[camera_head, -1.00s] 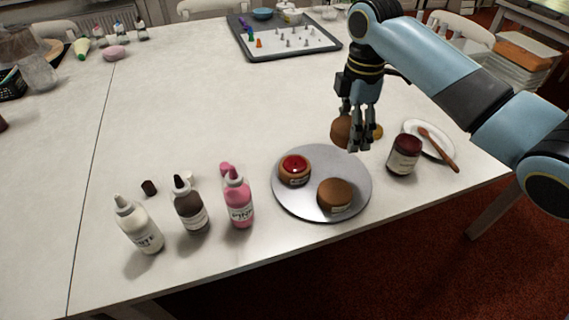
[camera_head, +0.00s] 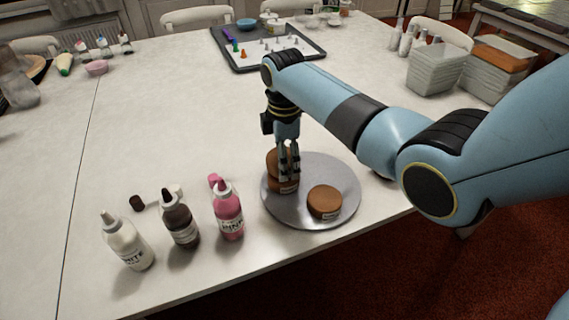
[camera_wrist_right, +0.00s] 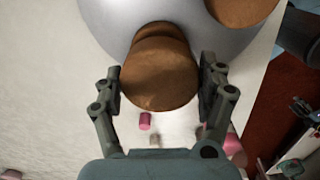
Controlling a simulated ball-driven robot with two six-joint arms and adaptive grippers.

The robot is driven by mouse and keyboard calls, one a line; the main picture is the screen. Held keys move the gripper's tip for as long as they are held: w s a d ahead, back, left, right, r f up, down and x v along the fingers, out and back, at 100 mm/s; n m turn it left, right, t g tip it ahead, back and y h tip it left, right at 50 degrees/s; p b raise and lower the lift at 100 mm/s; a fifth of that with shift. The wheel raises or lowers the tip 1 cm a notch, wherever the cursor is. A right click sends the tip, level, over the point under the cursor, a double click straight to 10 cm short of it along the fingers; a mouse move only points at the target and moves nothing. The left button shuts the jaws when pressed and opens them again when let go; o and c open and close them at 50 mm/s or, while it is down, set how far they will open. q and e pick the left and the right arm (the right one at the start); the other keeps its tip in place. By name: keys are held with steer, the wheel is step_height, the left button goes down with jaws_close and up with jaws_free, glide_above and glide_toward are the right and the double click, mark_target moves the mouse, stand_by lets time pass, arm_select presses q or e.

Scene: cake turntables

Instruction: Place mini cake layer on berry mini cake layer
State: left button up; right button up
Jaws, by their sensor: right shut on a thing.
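My right gripper (camera_head: 288,170) is shut on a brown mini cake layer (camera_head: 278,160) above the left part of the grey turntable (camera_head: 310,221). The berry mini cake layer (camera_head: 285,187) is directly below; its red top is hidden. The held layer looks touching or very near it, but I cannot tell which. In the right wrist view the held layer (camera_wrist_right: 160,75) lies between the two fingers, and a second brown edge (camera_wrist_right: 160,28) shows past it. Another brown cake layer (camera_head: 325,201) sits on the turntable's right side. My left gripper is not in view.
White (camera_head: 128,242), dark brown (camera_head: 180,220) and pink (camera_head: 229,214) bottles stand left of the turntable, with small loose caps (camera_head: 137,203) nearby. A grey tray (camera_head: 265,65) with small pieces lies at the back. The table's left middle is clear.

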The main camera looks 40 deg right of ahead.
steer(key=shift+f, duration=1)
steer(key=shift+f, duration=0.15)
steer(key=o, duration=1.1)
steer(key=shift+o, duration=0.2)
step_height(320, 180, up, 12)
steer(key=shift+r+p, duration=0.2)
steer(key=shift+p, duration=0.25)
